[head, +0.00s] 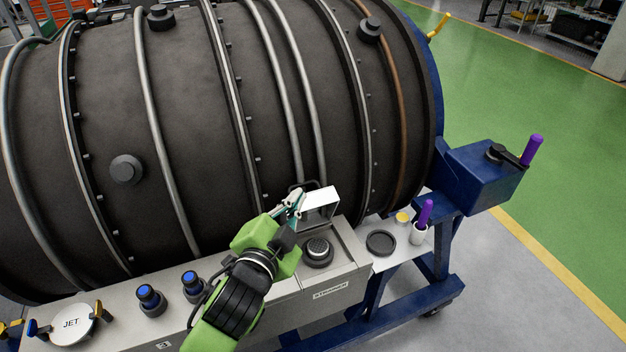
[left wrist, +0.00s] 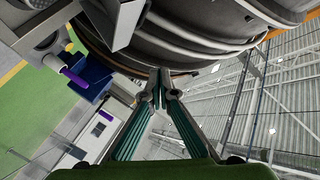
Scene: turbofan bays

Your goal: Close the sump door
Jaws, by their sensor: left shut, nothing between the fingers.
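The sump door appears to be the small pale flap (head: 319,207), standing raised at the back of the grey box labelled STRAINER (head: 345,277). A dark handle shows behind its upper left edge. A dark round cap with a light ribbed top (head: 318,248) is exposed in front of it. My left gripper (head: 297,199) is shut and empty at the door's left edge; I cannot tell whether it touches. In the left wrist view the closed fingertips (left wrist: 161,78) point towards the dark engine casing, and a pale panel (left wrist: 124,22), probably the door, is above and left of them.
The large dark engine casing (head: 200,120) rises right behind the box. Blue-topped knobs (head: 191,283) and a JET cap (head: 72,323) lie left. A black ring (head: 380,243) and a purple-handled tool (head: 424,215) are right.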

